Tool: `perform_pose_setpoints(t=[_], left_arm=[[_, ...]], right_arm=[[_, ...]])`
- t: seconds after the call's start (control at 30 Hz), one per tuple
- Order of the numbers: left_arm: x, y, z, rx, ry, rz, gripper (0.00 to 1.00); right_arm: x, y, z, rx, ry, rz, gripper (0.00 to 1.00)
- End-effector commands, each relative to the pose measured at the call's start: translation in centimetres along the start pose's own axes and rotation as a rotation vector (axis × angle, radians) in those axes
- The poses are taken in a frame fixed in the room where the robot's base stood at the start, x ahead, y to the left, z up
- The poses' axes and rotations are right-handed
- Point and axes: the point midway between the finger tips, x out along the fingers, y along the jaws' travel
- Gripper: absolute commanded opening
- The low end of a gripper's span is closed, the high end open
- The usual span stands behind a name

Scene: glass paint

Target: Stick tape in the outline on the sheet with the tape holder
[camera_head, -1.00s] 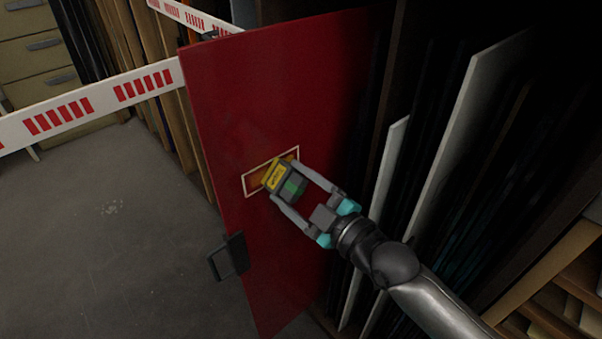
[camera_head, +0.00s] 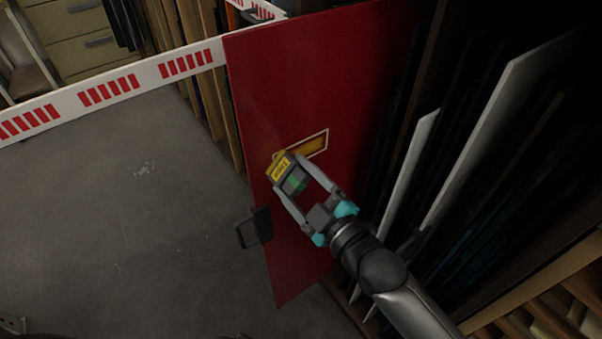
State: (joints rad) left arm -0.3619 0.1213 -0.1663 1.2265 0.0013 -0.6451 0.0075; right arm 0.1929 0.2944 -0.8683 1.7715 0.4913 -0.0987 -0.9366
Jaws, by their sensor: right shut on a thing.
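The red sheet (camera_head: 300,75) stands upright in the middle of the view. A pale rectangular outline on the sheet (camera_head: 326,132) has a yellow-brown strip of tape (camera_head: 312,144) inside it. My right gripper (camera_head: 291,181) is shut on the tape holder (camera_head: 282,166), which is yellow and dark grey with a green patch. The holder is at the left end of the outline and hides that end. I cannot tell whether it touches the sheet. My left gripper is out of view.
A dark clamp-like piece (camera_head: 254,228) sits on the sheet's left edge. A white and red barrier (camera_head: 110,92) runs behind it on the left. Panels (camera_head: 500,130) stand in a rack on the right. The grey floor (camera_head: 130,240) on the left is clear.

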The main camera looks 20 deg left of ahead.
Motion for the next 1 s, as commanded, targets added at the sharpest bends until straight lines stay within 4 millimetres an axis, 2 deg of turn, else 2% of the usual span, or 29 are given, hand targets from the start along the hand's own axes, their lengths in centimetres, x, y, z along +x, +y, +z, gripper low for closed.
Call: perform_pose_setpoints(t=[0.2, 0.7, 1.0], left_arm=[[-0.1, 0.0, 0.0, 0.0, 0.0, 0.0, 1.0], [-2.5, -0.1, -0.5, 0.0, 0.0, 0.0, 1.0], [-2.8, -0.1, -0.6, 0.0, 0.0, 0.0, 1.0]], right_arm=[[-0.1, -0.1, -0.3, 0.001, 0.005, -0.002, 0.07], [-5.1, 0.1, -0.2, -0.001, 0.001, -0.001, 0.07], [-6.0, 0.0, -0.1, 0.001, 0.003, 0.0, 0.07]])
